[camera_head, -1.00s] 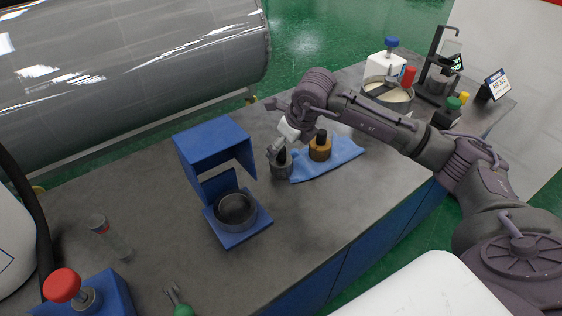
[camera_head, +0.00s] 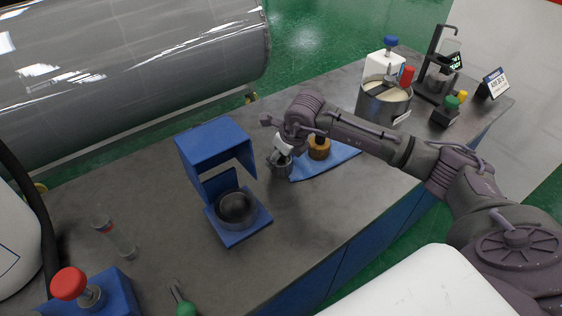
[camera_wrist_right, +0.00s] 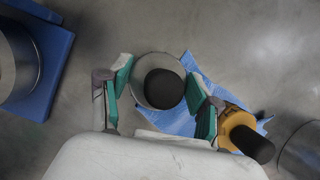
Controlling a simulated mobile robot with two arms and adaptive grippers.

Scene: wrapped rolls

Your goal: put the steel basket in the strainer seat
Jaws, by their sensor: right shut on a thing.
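The steel basket (camera_head: 282,169) is a small grey cylinder standing on the bench beside the blue cloth. In the right wrist view its round grey top (camera_wrist_right: 153,98) and a black knob (camera_wrist_right: 164,89) show between the green finger pads. My right gripper (camera_head: 281,153) is over the basket and shut on it from above. The strainer seat (camera_head: 237,208) is a dark round cup on a blue stand (camera_head: 214,142), left of the basket. The blue base and cup also show at the left edge of the wrist view (camera_wrist_right: 14,68). My left gripper is out of view.
A steel pot (camera_head: 383,103) is farther right. A glass tube (camera_head: 116,238) and red button (camera_head: 69,284) are at left. Bench between basket and stand looks clear.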

